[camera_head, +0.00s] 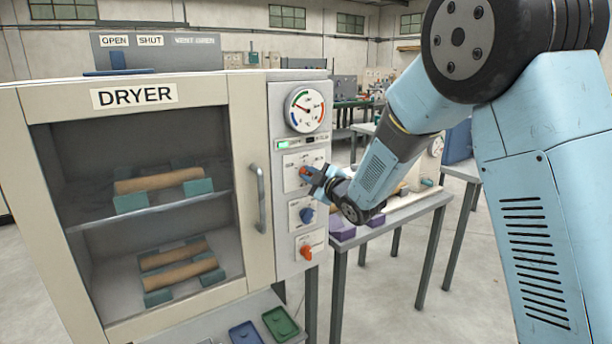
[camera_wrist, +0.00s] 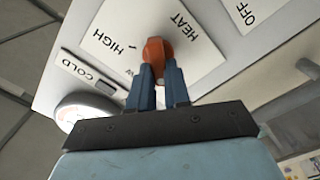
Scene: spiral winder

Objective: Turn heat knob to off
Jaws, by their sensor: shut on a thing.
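The heat knob (camera_wrist: 157,54) is orange-red and sits on a white plate marked HEAT and HIGH in the wrist view. My gripper (camera_head: 313,174) reaches the panel from the right. Its two blue fingers (camera_wrist: 159,78) are shut on the knob, one on each side. The fingers and knob hide part of the plate, and I cannot tell the knob's exact setting.
A blue knob (camera_head: 306,215) and a lower orange knob (camera_head: 305,252) are below on the panel, with a round gauge (camera_head: 305,110) above. The dryer door handle (camera_head: 257,198) stands out to the left. A table (camera_head: 402,210) stands behind my forearm.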

